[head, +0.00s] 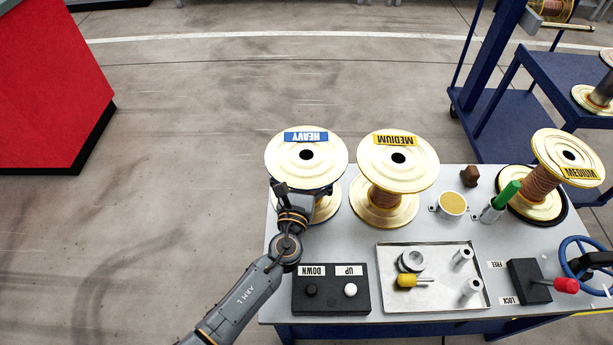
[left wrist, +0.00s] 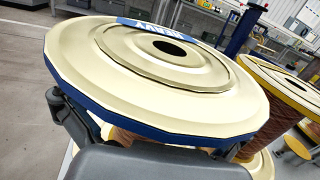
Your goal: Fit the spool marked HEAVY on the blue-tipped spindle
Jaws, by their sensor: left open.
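The spool marked HEAVY (head: 331,158), cream with a blue label, stands upright at the table's back left corner. In the left wrist view its blue-edged upper flange (left wrist: 130,75) fills the middle, with part of the brown wound core below. My left gripper (head: 283,190) is at the near left side of this spool. It is open, and in the left wrist view its fingers (left wrist: 148,130) are spread wide by the flange's near rim. Whether they touch the spool I cannot tell. I cannot make out a blue-tipped spindle. My right gripper is not in view.
A DOWN/UP button box (head: 331,303), metal tray (head: 400,302), red-knobbed lever (head: 564,285) and blue handwheel (head: 565,253) occupy the front. A blue cart (head: 560,75) stands behind.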

